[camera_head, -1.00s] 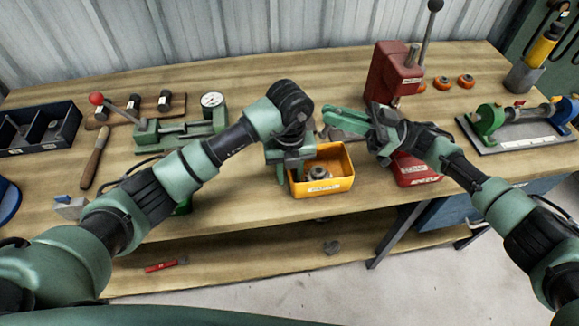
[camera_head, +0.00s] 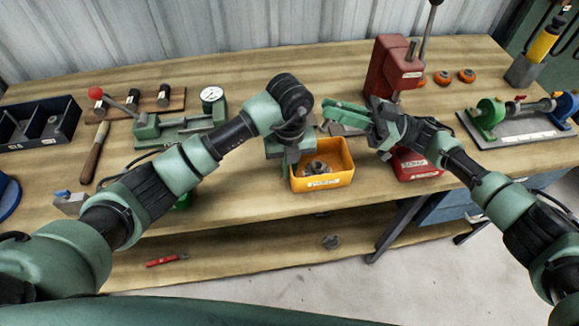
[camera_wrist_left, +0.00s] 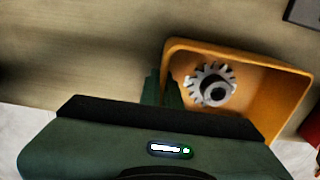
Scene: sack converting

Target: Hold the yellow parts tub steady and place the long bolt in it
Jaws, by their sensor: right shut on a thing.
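The yellow parts tub (camera_head: 346,179) stands upright near the table's front edge, with a grey gear (camera_head: 316,167) inside; the left wrist view shows this toothed gear (camera_wrist_left: 211,86) clearly. My left gripper (camera_head: 289,158) points down at the tub's left wall. In the left wrist view its fingers (camera_wrist_left: 162,90) seem to straddle that wall, but whether they pinch it is unclear. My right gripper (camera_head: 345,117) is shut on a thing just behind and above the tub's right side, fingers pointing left. The held thing is mostly hidden, apparently the long bolt; I see no bolt elsewhere.
A red press (camera_head: 390,68) stands behind my right gripper, and a red bin (camera_head: 417,168) is right of the tub. A green vise-like fixture (camera_head: 180,128) with a dial gauge stands left. A shaft stand (camera_head: 513,125) is far right.

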